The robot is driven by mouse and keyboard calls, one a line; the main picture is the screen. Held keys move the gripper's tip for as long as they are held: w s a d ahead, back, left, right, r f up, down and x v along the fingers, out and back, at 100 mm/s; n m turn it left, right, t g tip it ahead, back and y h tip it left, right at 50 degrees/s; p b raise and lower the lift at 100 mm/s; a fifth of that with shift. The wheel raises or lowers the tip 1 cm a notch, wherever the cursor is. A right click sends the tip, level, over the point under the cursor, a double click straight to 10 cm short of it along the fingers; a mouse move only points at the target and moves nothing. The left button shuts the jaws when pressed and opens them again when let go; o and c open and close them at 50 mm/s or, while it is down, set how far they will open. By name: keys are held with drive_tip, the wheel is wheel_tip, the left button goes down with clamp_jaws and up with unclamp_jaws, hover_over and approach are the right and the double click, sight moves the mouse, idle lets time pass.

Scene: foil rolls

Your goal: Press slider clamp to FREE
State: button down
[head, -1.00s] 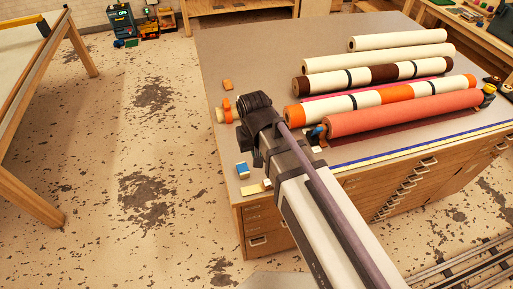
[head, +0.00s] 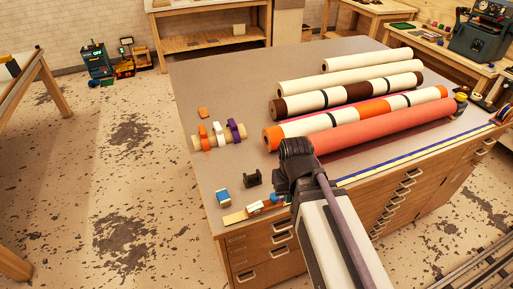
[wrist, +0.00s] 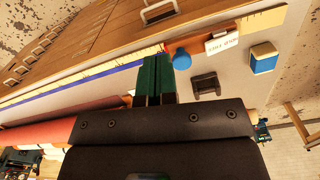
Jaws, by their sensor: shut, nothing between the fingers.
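A small white block with dark lettering, possibly the slider clamp's label, lies near the table's front edge in the head view (head: 255,207) and the wrist view (wrist: 222,43). The lettering is too small to read surely. A round blue knob (wrist: 181,59) sits beside it, also in the head view (head: 275,198). I cannot tell the slider's position. My gripper's green fingers (wrist: 157,82) are together, with nothing between them, over the table and pointing toward its front edge. In the head view my wrist hides the fingers; it is right of the knob, near the coral roll's end.
A dark bracket (head: 252,180) and a blue-and-white block (head: 222,197) stand near the label. A coral roll (head: 385,127) and several other rolls fill the table's right side. A short rod with orange, white and purple bands (head: 218,137) lies left. The grey tabletop (head: 215,85) behind is clear.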

sight(260, 202)
drive_tip(key=w+a+r+n+h+p, duration=0.1)
drive_tip(key=w+a+r+p, duration=0.1)
drive_tip(key=a+r, duration=0.3)
drive_tip(key=w+a+r+n+h+p, duration=0.1)
drive_tip(key=w+a+r+n+p, duration=0.1)
drive_tip(key=a, duration=0.5)
drive_tip(key=shift+m+t, duration=0.4)
drive_tip(key=d+f+b, duration=0.1)
drive_tip(key=f+b, duration=0.3)
drive_tip(key=d+f+b, duration=0.1)
drive_tip(key=f+b, duration=0.4)
drive_tip(key=w+d+f+b, duration=0.1)
drive_tip(key=d+f+b, duration=0.1)
drive_tip(key=f+b, duration=0.3)
drive_tip(key=shift+d+f, duration=0.1)
drive_tip(key=shift+f, duration=0.15)
drive_tip(key=shift+r, duration=0.1)
